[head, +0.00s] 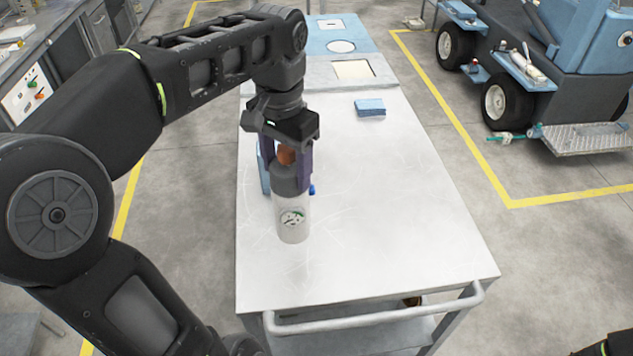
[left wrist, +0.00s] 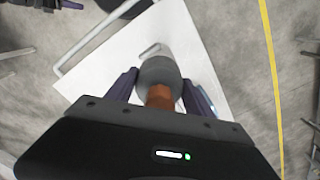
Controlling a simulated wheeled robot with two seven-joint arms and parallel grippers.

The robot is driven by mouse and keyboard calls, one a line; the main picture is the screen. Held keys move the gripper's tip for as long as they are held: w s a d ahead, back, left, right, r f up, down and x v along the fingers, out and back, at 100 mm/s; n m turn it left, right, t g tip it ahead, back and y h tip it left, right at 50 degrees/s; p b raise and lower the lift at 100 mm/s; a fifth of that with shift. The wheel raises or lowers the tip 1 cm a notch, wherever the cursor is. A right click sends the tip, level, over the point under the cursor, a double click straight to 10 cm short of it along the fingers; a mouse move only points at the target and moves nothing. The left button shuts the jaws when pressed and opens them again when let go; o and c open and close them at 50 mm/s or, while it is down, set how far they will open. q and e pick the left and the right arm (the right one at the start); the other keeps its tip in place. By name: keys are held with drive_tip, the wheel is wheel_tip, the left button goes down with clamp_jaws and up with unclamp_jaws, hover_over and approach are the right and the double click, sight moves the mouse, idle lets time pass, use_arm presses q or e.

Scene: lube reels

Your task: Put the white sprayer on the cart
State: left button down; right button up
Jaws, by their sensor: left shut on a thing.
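The white sprayer (head: 293,222) is a pale bottle with a green label, a grey shoulder and an orange top. My left gripper (head: 290,180) points down and is shut on its upper part. The sprayer is upright over the near left part of the white cart top (head: 400,220). I cannot tell whether its base touches the top. In the left wrist view, the sprayer's grey shoulder (left wrist: 160,72) and orange top sit between the fingers of the left gripper (left wrist: 160,85).
A blue item (head: 264,172) stands behind the gripper, partly hidden. A blue block (head: 370,107) and inset panels (head: 354,69) are farther back on the cart. A blue-grey vehicle (head: 560,50) stands right.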

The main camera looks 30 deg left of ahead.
sight(290, 204)
use_arm(q)
drive_tip(key=shift+d+f+b, duration=0.15)
drive_tip(key=shift+f+b, duration=0.7)
drive_tip(key=shift+f, duration=0.25)
wheel_tip(290, 204, down, 3)
drive_tip(key=b, duration=0.3)
drive_tip(key=shift+f, duration=0.45)
drive_tip(key=shift+f, duration=0.35)
wheel_tip(290, 204, down, 2)
drive_tip(key=shift+f, duration=0.45)
